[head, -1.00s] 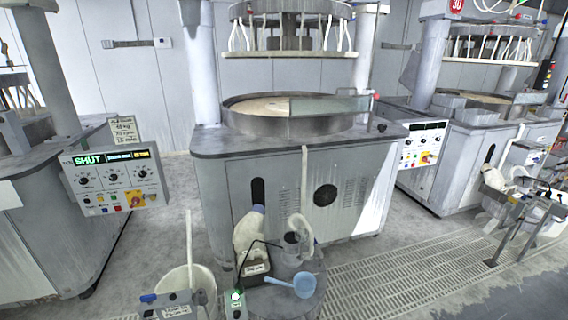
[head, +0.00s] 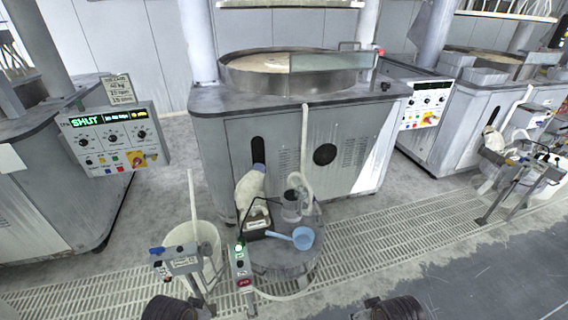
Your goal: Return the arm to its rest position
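Neither of my grippers shows in the head view, so their fingers and anything in them are hidden. Only two dark rounded parts of my own body show, cut off by the bottom edge, left and right of the middle. The polishing machine (head: 225,150) stands ahead with its round platen basin (head: 245,82) on top, well apart from these parts.
A round stand (head: 270,262) holds a pale bottle (head: 250,188), a jug (head: 291,206) and a blue scoop (head: 303,238). A white bucket (head: 178,236) stands left of it. A control panel (head: 110,138) reads SHUT. Floor at the lower right (head: 470,285) is clear.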

